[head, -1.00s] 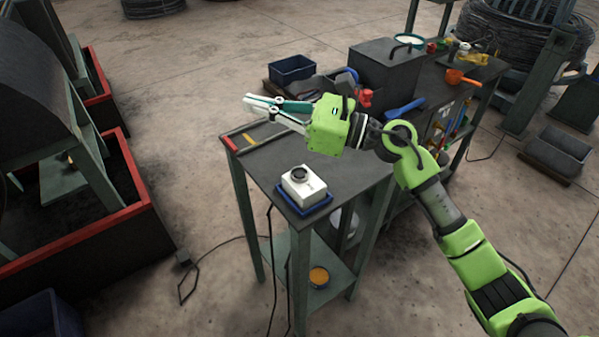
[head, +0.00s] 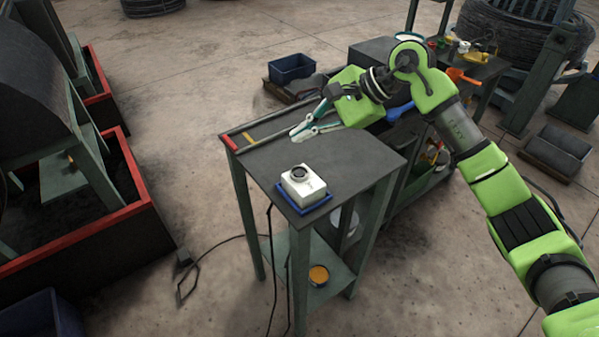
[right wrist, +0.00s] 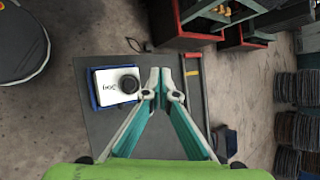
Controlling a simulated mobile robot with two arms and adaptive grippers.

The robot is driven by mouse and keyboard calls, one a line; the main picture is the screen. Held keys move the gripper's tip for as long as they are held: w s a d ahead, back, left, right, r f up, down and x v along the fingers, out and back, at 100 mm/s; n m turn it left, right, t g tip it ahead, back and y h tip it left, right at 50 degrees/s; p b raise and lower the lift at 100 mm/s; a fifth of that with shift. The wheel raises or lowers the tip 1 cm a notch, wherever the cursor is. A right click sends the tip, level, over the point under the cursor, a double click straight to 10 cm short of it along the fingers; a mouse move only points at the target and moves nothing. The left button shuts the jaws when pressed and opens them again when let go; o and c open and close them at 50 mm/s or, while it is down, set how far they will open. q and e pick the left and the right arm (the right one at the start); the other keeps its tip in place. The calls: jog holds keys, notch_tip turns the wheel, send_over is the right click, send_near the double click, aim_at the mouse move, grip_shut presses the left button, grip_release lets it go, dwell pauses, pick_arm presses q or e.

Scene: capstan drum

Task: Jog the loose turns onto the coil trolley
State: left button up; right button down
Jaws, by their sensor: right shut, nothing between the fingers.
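The white jog box (head: 303,186) with a dark round button (head: 299,173) on top sits in a blue tray (head: 318,205) at the front of the small dark-topped table. In the right wrist view the box (right wrist: 104,86) reads "Jog", and its black button (right wrist: 129,84) faces the camera. My right gripper (head: 297,131) is over the back part of the table, behind the box and apart from it. Its fingertips (right wrist: 160,74) are together with nothing between them, to the right of the button in the wrist view. My left gripper is not in view. I cannot make out loose turns or a coil trolley.
A large dark drum (head: 38,75) stands in a red-edged enclosure (head: 85,232) at left. A cluttered bench (head: 480,72) is behind my right arm. The tabletop (head: 350,155) around the box is mostly clear.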

jog(key=b, duration=0.2)
send_over(302, 174)
notch_tip(302, 174, down, 7)
jog(key=shift+w+d+f, duration=0.1)
jog(key=shift+f+b, duration=0.65)
jog(key=shift+b, duration=0.15)
dwell(0.8)
jog(key=shift+f+b, duration=0.35)
jog(key=shift+b, duration=0.4)
